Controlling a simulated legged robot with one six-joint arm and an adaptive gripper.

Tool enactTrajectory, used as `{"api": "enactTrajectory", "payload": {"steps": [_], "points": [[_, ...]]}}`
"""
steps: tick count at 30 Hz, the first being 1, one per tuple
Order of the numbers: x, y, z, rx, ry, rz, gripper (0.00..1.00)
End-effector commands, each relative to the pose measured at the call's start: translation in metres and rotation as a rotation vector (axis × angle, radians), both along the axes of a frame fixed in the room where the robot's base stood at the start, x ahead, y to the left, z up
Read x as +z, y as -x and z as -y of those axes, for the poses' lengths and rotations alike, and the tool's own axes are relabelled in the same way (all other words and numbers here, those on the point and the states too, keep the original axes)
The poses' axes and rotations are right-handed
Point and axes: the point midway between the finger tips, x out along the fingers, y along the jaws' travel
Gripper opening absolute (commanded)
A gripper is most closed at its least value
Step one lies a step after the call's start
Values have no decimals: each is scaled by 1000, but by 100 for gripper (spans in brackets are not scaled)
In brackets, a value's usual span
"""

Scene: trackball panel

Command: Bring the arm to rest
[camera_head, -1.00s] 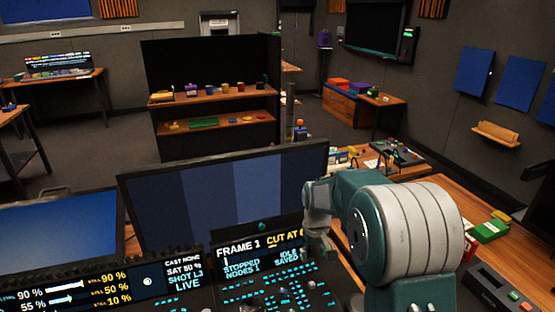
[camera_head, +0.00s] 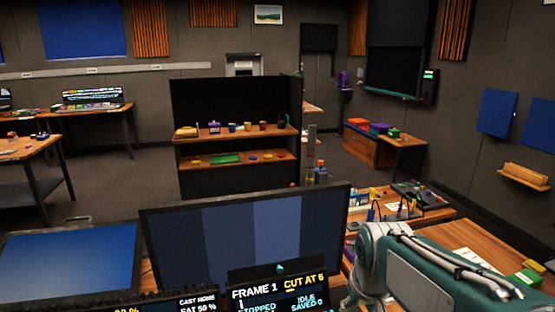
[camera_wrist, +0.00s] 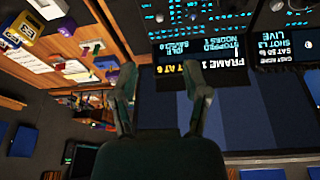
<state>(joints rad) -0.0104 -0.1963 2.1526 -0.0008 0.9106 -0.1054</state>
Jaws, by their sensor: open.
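My arm (camera_head: 450,270) fills the lower right of the head view, with a teal link running to the right edge. My gripper (camera_wrist: 162,92) shows in the wrist view with its two fingers apart and nothing between them; I cannot make it out in the head view. The control panel (camera_wrist: 190,14) with cyan-lit keys lies at the top of the wrist view, which appears upside down. Its small display (camera_head: 280,292) shows at the bottom of the head view.
A large monitor (camera_head: 245,235) stands behind the panel, and a blue screen (camera_head: 70,262) is to its left. A wooden desk (camera_head: 465,240) with papers and a green box (camera_head: 527,280) lies by my arm. A shelf unit (camera_head: 236,142) stands farther back.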

Motion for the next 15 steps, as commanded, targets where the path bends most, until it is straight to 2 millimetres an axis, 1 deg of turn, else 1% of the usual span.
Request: {"api": "enactTrajectory", "payload": {"steps": [1,6,15], "points": [[5,10,0,-7,-2,18,60],[15,41,1,-32,-10,65,60],[22,94,3,-74,-25,149,60]]}}
